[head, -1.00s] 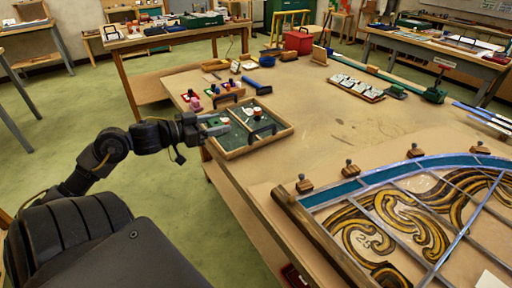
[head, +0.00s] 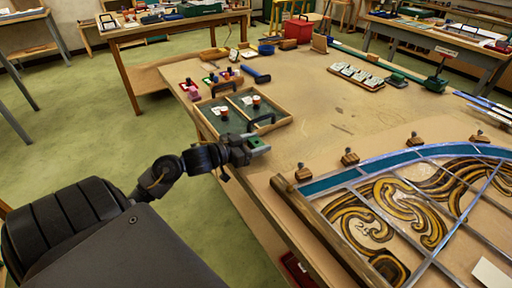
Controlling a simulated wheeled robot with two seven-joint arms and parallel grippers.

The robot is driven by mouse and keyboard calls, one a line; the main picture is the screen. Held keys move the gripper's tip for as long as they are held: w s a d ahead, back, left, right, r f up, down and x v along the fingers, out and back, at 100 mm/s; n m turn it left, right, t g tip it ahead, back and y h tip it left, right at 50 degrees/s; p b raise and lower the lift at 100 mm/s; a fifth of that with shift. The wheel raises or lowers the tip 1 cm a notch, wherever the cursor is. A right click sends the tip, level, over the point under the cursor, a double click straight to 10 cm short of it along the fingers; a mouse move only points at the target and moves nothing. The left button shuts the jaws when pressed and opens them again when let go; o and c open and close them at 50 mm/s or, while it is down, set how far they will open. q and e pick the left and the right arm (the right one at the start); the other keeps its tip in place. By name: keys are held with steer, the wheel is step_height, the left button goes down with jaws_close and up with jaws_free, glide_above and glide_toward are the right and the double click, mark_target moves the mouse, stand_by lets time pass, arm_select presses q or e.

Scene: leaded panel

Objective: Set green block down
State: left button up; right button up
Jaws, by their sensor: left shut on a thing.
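My left gripper (head: 257,148) is just in front of the tray's near edge, at the left edge of the workbench. It is shut on a small green block (head: 254,141), whose upper part shows between the fingers. I cannot tell whether the block touches the bench or hangs above it. The wooden tray (head: 285,121) has a dark green floor, two compartments and a dark handle on its near side. Small orange-and-white pieces (head: 256,102) stand in it. My right gripper is not in view.
The leaded panel (head: 420,200) lies to the right, with a wooden bar (head: 320,230) along its left side and wooden blocks with knobs (head: 303,172) along its top. Small coloured items (head: 210,80) stand behind the tray. The bench between tray and panel is clear.

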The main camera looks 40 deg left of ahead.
arm_select(q)
steer(key=shift+f, duration=0.8)
steer(key=shift+f, duration=0.15)
steer(key=o, duration=1)
